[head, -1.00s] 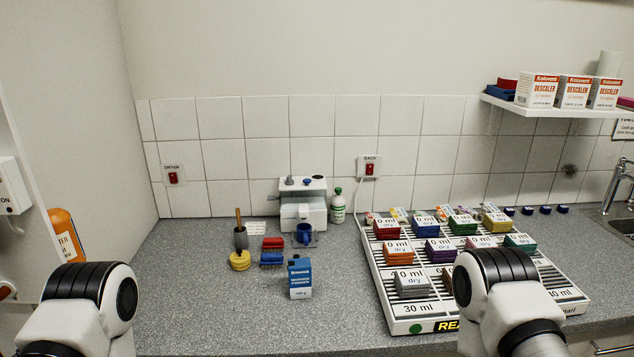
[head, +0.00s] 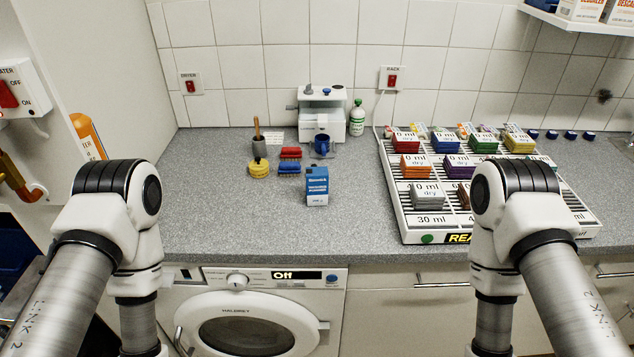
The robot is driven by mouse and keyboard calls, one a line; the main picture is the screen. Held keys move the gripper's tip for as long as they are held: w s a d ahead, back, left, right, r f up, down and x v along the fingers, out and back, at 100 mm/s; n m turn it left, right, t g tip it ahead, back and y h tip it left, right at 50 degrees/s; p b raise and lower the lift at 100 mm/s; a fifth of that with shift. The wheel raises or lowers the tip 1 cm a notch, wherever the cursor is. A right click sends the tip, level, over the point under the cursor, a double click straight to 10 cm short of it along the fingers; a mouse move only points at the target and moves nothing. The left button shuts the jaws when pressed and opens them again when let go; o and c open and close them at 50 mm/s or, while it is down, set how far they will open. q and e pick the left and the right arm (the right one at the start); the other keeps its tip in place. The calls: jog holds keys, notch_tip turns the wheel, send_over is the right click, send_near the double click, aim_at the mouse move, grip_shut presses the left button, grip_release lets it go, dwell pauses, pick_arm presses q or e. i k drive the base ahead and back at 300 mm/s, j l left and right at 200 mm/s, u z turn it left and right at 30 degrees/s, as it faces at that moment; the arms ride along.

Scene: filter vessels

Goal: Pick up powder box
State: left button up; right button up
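The powder box is a small upright blue and white carton (head: 317,187) on the grey counter, left of the slatted rack and near the counter's front half. Nothing touches it. My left arm stands at the left and my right arm at the right, in front of the counter. Both arms run down out of the picture, and neither gripper shows.
A white slatted rack (head: 411,226) with several labelled coloured blocks fills the counter's right side. Behind the box are red and blue brushes (head: 289,168), a yellow round item (head: 259,169), a blue mug (head: 322,145) and a white machine (head: 323,104). Counter before the box is clear.

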aim_at(317, 177)
jog(key=k+u, duration=0.1)
jog(key=u, duration=0.25)
jog(key=k+u, duration=0.15)
jog(key=u, duration=0.2)
jog(key=k+u, duration=0.1)
jog(key=u, duration=0.25)
